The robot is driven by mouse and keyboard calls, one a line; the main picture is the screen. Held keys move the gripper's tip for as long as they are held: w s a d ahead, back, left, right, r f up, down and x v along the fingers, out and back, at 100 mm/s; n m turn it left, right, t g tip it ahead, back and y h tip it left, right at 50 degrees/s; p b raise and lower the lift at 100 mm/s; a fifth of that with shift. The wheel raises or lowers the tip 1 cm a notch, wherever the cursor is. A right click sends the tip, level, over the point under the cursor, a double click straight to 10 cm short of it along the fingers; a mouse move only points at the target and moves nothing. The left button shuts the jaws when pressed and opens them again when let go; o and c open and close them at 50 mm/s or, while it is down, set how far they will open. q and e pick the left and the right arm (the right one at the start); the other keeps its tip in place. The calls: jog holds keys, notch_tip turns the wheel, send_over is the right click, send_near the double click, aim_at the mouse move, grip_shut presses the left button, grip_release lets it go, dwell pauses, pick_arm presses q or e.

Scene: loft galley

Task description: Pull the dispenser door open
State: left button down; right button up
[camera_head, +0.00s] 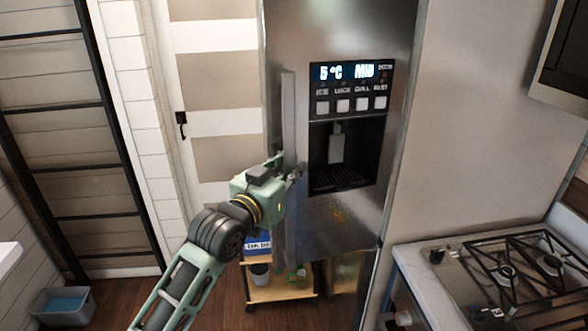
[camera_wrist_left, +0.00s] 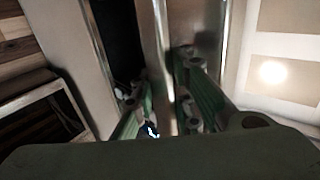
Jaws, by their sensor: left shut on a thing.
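The dispenser door (camera_head: 345,230) is a tall steel panel with a lit display and a dark dispenser recess (camera_head: 343,157). Its long vertical handle (camera_head: 288,115) runs along the left edge. My left gripper (camera_head: 292,172) is at the handle, left of the recess, shut on it. In the left wrist view the handle (camera_wrist_left: 155,45) passes between the two fingers of my left gripper (camera_wrist_left: 163,108). The gripper partly hides the handle in the head view. My right gripper is out of view.
A wooden shelf cart (camera_head: 268,294) with bottles stands low beneath the door. A gas hob (camera_head: 505,272) on a counter is at the right. A panelled door (camera_head: 215,119) is behind at the left, and a grey bin (camera_head: 62,308) is on the floor.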

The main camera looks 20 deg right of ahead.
pick_arm(q)
jog(key=shift+w+a+f, duration=0.25)
jog(key=shift+a+f, duration=0.1)
jog(key=c, duration=2.2)
grip_release()
jog(key=o, duration=0.6)
jog(key=shift+a, duration=0.3)
jog(key=shift+o, duration=0.2)
jog(key=shift+r, duration=0.1)
jog(key=shift+s+d+r, duration=0.1)
jog(key=shift+s, duration=0.05)
jog(key=v, duration=1.2)
